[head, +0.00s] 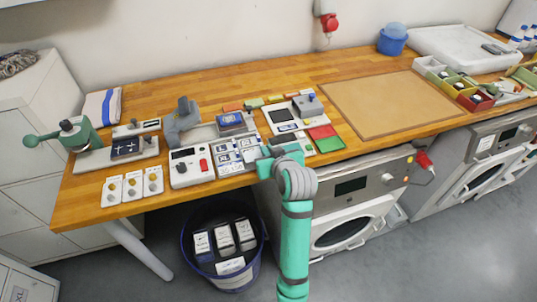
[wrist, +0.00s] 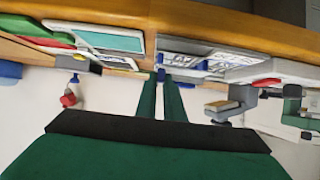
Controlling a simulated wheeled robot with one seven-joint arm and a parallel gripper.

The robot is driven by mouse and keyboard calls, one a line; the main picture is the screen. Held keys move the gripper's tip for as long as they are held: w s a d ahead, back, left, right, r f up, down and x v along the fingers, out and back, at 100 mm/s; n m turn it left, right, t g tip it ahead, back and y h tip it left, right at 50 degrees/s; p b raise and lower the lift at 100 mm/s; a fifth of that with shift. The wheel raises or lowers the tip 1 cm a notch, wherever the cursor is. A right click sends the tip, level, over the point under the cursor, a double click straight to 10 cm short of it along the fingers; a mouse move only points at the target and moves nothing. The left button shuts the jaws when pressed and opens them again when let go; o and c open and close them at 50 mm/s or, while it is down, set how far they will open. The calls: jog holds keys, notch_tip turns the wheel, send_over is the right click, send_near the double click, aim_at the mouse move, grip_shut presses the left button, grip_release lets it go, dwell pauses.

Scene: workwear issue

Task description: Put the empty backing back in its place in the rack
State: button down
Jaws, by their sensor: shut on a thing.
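My gripper (head: 272,157) is at the front edge of the workbench, at the right end of a rack of blue-and-white cards (head: 228,158). In the wrist view its two green fingers (wrist: 160,84) are close together on a small, thin blue piece (wrist: 160,74), seen nearly edge-on. I take this piece to be the empty backing; its face does not show. The rack's cards also show in the wrist view (wrist: 175,60), just beyond the fingertips. I cannot tell whether the held piece touches the rack. My gripper and arm hide part of this area in the head view.
A grey device with a red switch (head: 191,167) stands left of the rack. A grey stand (head: 183,122) rises behind. The brown mat (head: 390,103) is clear.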

jog(key=shift+w+f, duration=0.2)
jog(key=shift+f, duration=0.15)
jog(key=shift+w+f, duration=0.15)
jog(key=shift+f, duration=1.45)
jog(key=c, duration=1.9)
grip_release()
jog(key=shift+o, duration=0.2)
